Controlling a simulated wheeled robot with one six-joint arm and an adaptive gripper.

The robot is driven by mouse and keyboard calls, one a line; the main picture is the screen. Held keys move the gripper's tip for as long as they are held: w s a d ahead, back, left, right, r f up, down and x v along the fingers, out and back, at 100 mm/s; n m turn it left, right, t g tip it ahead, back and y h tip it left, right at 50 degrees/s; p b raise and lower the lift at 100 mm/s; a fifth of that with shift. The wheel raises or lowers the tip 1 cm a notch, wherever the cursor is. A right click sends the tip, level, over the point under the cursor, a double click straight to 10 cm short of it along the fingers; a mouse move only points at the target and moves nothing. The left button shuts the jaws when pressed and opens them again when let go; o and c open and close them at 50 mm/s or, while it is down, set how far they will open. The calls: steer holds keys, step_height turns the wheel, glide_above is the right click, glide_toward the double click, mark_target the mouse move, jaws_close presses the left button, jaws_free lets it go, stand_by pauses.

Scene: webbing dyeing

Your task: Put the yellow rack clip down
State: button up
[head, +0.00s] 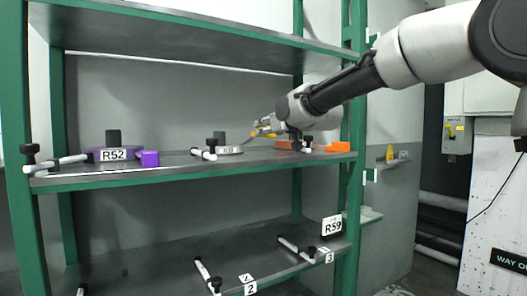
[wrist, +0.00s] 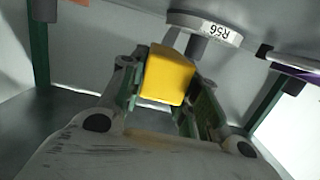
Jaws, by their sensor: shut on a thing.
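The yellow rack clip (wrist: 168,75) is a yellow block between the two fingers of my gripper (wrist: 165,88) in the wrist view. The fingers are shut on its sides. In the head view my gripper (head: 262,128) is over the middle shelf, right of centre, with bits of yellow showing at its fingers. A pale disc labelled R56 (wrist: 205,27) with a dark post is just beyond the clip in the wrist view. It also sits on the middle shelf (head: 228,150) in the head view. I cannot tell whether the clip touches anything besides the fingers.
A purple disc labelled R52 (head: 96,154) with a purple clip (head: 149,158) is at the shelf's left. An orange clip (head: 338,146) is at its right end, below my arm. White pegs (head: 203,154) stick out at the front edge. The lower shelf (head: 150,262) has a R59 tag (head: 331,225).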

mark_target(268, 157)
steer(key=shift+f, duration=2.95)
steer(key=shift+f, duration=0.1)
steer(key=o, duration=1)
steer(key=shift+s+d, duration=0.15)
steer(key=shift+s, duration=0.05)
steer(key=v, duration=1.1)
steer(key=shift+s+d, duration=0.15)
steer(key=shift+s, duration=0.1)
